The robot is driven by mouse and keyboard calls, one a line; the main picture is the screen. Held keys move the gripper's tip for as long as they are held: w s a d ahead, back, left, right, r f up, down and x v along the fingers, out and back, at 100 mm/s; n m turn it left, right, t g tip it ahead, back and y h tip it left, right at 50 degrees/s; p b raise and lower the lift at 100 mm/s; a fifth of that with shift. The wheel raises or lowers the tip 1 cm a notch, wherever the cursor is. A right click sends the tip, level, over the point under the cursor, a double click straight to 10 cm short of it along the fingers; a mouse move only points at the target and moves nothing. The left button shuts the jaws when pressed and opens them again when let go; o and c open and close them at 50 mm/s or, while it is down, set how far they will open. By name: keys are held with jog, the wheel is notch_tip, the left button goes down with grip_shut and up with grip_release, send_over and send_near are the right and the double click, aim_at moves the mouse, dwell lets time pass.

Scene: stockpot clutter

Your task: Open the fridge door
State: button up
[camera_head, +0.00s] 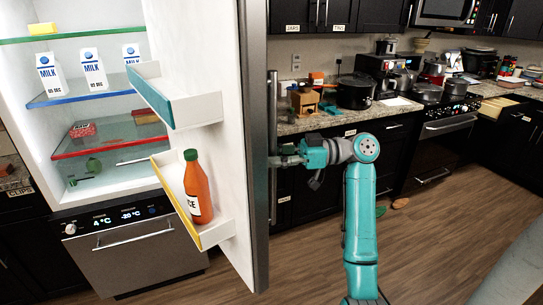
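The fridge door (225,110) stands wide open, its inner side with door bins facing left and its grey edge facing me. A long vertical handle (272,95) runs along the door's outer side. My gripper (284,160) is at the middle of this handle, reaching it from the right. The fingers are small and overlap the handle, so I cannot tell whether they are closed around it. The open fridge interior (90,110) shows shelves with milk cartons (92,70). A red-orange bottle (198,188) stands in the lower door bin (217,235).
A counter (300,125) with a black stockpot (355,92) and other clutter is behind my arm. Dark cabinets and an oven (440,150) line the right. Wooden floor (310,250) is clear around the door's lower edge, with small items near the cabinets.

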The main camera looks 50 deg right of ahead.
dwell(0.3)
jog(key=v, duration=0.7)
jog(key=shift+d, duration=0.15)
jog(key=shift+s, duration=0.15)
dwell(0.4)
